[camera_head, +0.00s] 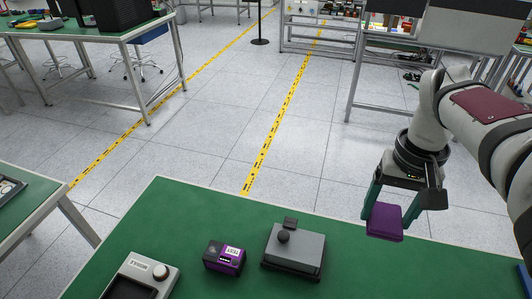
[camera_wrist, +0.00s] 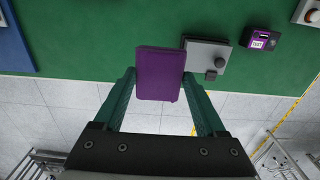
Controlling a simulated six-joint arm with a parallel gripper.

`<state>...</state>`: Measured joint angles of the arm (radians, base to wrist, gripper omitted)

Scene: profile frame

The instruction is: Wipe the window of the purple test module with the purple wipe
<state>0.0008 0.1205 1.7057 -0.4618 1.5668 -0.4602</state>
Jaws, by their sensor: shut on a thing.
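The purple wipe (camera_head: 385,222) is a flat block held between the green fingers of my gripper (camera_head: 391,212), above the right part of the green table. In the wrist view the wipe (camera_wrist: 160,74) sits between both fingertips of my gripper (camera_wrist: 160,80). The purple test module (camera_head: 224,257) is a small black and purple box standing on the table, left of my gripper and apart from it. A white label and a small window show on it. It also shows in the wrist view (camera_wrist: 262,40) at the upper right.
A grey device with a black knob (camera_head: 297,248) stands on the table between the module and my gripper. A silver instrument with a knob (camera_head: 140,277) stands left of the module. A blue item (camera_wrist: 14,40) lies at the wrist view's upper left. Green table (camera_head: 160,215) is bare behind the module.

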